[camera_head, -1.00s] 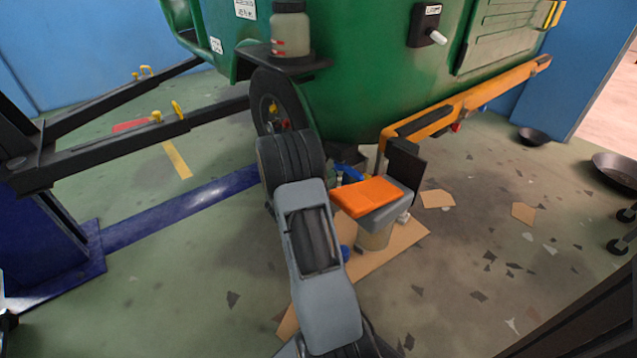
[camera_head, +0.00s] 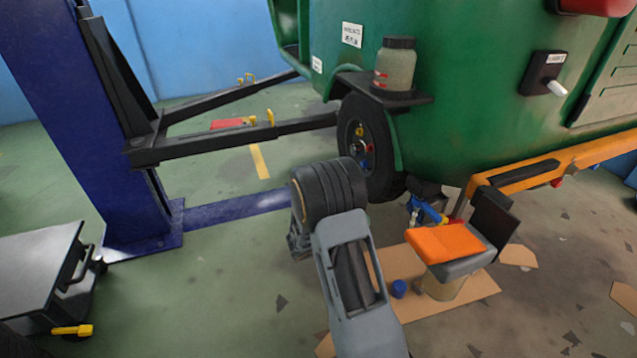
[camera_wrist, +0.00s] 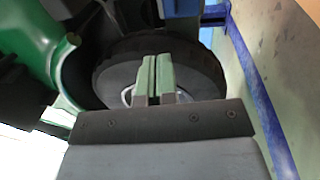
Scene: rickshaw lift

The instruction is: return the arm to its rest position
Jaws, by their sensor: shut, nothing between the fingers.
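My arm rises from the bottom middle of the head view, its grey link and black joint in front of the rickshaw's wheel. In the wrist view my gripper (camera_wrist: 156,82) shows its two pale green fingers close together, shut and empty. Behind them is a dark round wheel (camera_wrist: 205,62). In the head view my gripper is hidden behind my arm. The green rickshaw (camera_head: 455,110) fills the upper right, with its black wheel (camera_head: 378,150) at the lower left of its body. I cannot tell how far my fingers are from the wheel.
A blue lift post (camera_head: 75,90) stands at left with black lift arms (camera_head: 215,140) reaching toward the rickshaw. A grey cart (camera_head: 40,270) is at lower left. An orange-topped seat (camera_head: 445,243) stands on cardboard at right. A jar (camera_head: 396,65) sits on the rickshaw's ledge. Green floor lies open at left.

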